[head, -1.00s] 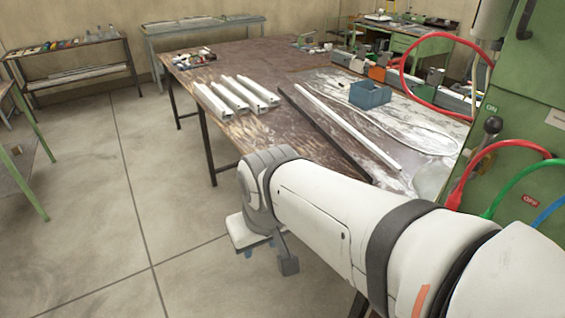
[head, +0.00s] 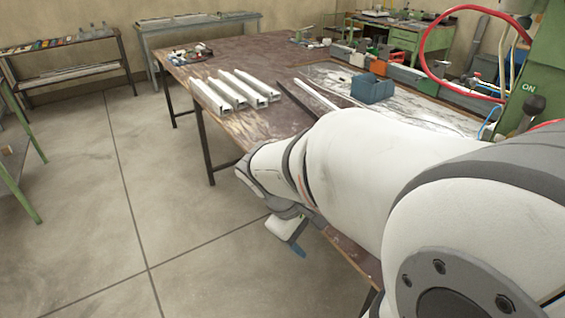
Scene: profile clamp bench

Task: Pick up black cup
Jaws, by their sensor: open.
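I cannot make out a black cup in the head view. My gripper (head: 290,236) hangs low beside the near edge of the large brown workbench (head: 225,62), over the floor. It is open, and one blue tip shows below its pale body. Nothing can be seen between its jaws, though my arm hides part of it. My arm also covers the near right part of the bench.
Several white profiles (head: 238,90) lie on the bench. A blue-grey bin (head: 372,88) stands farther right. A green machine cabinet (head: 545,75) with a red hose (head: 424,48) stands at right. Shelves (head: 65,60) stand back left. The floor (head: 80,200) at left is clear.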

